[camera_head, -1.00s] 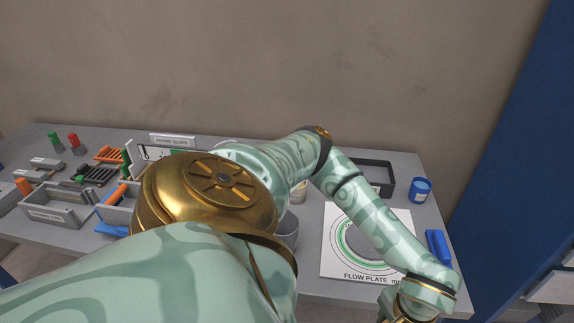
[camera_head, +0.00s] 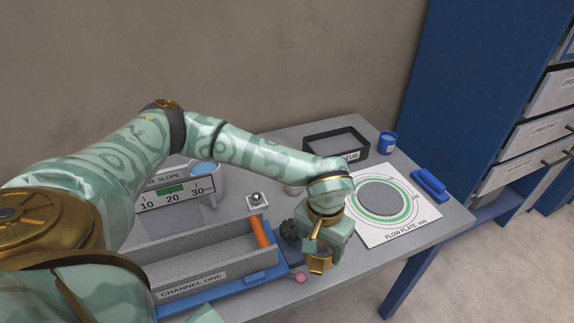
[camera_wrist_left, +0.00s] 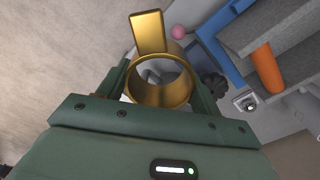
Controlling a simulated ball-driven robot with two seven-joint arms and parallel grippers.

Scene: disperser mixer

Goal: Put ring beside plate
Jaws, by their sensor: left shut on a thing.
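The gold ring (camera_wrist_left: 160,82), a short open tube with a flat tab, is held between the fingers of my left gripper (camera_wrist_left: 156,80) in the left wrist view. In the head view the ring (camera_head: 318,264) hangs below my left gripper (camera_head: 319,258), near the table's front edge and left of the flow plate. The flow plate (camera_head: 399,231) is a white sheet with green circles and a grey disc (camera_head: 382,197) in its middle. The wrist partly overlaps the sheet's left side in the picture. The ring's height above the table is unclear.
A grey channel (camera_head: 190,284) with an orange bar (camera_head: 260,231) lies left of the gripper, with a dark knob (camera_head: 290,230) and pink ball (camera_head: 300,277) close by. A black tray (camera_head: 336,137), blue cup (camera_head: 387,142) and blue block (camera_head: 430,184) stand behind and right of the plate.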

